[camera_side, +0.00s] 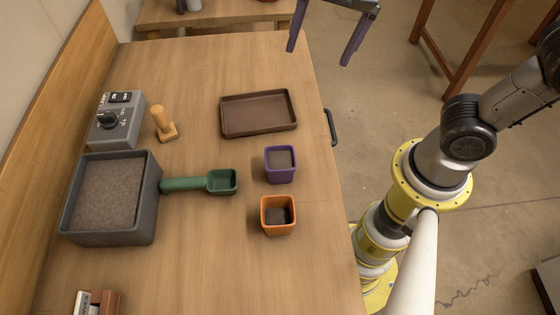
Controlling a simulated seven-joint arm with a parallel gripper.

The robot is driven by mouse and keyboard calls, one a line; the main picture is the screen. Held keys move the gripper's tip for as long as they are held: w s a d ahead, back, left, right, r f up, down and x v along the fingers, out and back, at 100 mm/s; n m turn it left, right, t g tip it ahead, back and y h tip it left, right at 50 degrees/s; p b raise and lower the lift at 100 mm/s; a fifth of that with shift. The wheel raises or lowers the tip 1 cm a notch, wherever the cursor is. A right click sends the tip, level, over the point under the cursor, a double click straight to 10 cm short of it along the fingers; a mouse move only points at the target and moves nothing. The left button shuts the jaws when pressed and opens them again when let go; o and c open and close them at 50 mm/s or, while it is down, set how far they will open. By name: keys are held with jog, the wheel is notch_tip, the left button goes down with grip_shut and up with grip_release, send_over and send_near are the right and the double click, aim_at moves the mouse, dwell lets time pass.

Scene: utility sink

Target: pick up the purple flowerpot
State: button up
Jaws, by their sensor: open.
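The purple flowerpot (281,174) stands upright on the wooden table, right of its middle, with dark grey-brown filling visible inside. My gripper (320,57) is open and empty at the top of the side view, with its two purple fingers apart and pointing down. It is well away from the purple flowerpot, higher up in the picture and to the right of it. The upper part of the gripper is cut off by the frame's top edge.
An orange pot (278,230) stands close below the purple one. A green scoop (200,183) lies to its left, a brown tray (259,129) above. A grey soil bin (75,230), a control box (104,136) and a wooden tamper (164,134) are farther left. The table's lower middle is clear.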

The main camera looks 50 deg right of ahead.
jog(key=g, duration=0.2)
send_over(280, 161)
jog(key=w+d, duration=0.2)
jog(key=d, duration=0.2)
notch_tip(280, 161, down, 4)
jog(key=s+a+f+n, duration=0.2)
jog(key=a+f, duration=0.1)
jog(key=a, duration=0.1)
jog(key=shift+h, duration=0.4)
notch_tip(280, 161, down, 13)
jog(key=shift+d+f, duration=0.1)
jog(key=c, duration=1.3)
jog(key=shift+r, duration=0.2)
